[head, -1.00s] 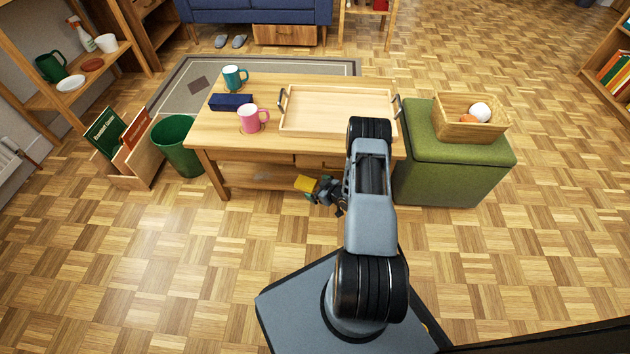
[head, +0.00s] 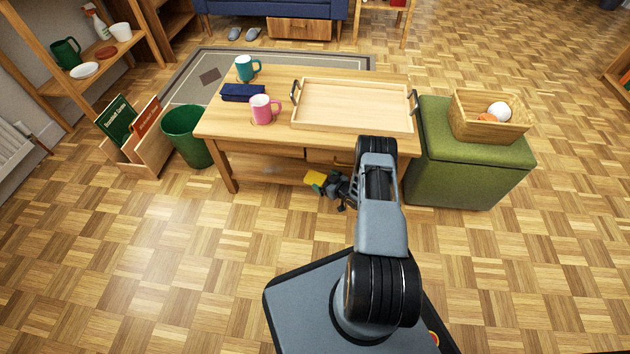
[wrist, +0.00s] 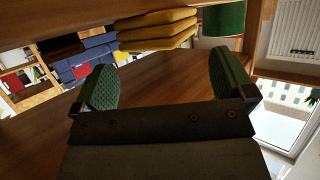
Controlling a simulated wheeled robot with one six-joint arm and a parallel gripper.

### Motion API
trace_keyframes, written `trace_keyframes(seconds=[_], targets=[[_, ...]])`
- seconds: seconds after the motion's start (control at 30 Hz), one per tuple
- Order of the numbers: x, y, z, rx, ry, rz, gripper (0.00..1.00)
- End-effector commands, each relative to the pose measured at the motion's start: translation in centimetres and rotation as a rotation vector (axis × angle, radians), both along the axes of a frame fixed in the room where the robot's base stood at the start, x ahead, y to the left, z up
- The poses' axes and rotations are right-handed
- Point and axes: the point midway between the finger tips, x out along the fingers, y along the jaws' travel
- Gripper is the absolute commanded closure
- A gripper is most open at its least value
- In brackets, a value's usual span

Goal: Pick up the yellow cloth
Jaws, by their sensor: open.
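The yellow cloth (head: 316,178) shows at the front of the wooden coffee table's lower shelf (head: 262,172), under the tabletop. In the wrist view it is a folded stack of several layers (wrist: 157,30), at the top of the picture. My gripper (head: 326,187) is low in front of the shelf, close to the cloth and partly overlapping it in the head view. In the wrist view its two green fingertips (wrist: 165,80) are wide apart with nothing between them. The cloth appears just beyond them; the exact gap cannot be told.
The tabletop (head: 222,125) is just above my gripper. It bears a wooden tray (head: 352,125), a pink mug (head: 263,110), a teal mug (head: 246,68) and a dark blue item (head: 242,93). A green ottoman (head: 470,170) stands right, a green bin (head: 188,138) left. The floor in front is clear.

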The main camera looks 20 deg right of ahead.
Motion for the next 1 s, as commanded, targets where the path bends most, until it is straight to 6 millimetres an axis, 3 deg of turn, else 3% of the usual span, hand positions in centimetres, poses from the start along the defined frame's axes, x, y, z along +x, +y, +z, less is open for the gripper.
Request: trace_keyframes(seconds=[0.1,0.3,0.67,1.0], targets=[[1.4,0.6,-1.3,-0.002,-0.003,0.003,0.00],[3.5,1.2,-2.1,-0.002,-0.002,0.003,0.00],[4.1,1.4,-2.0,-0.001,0.000,0.001,0.00],[4.1,1.4,-2.0,-0.001,0.000,0.001,0.32]])
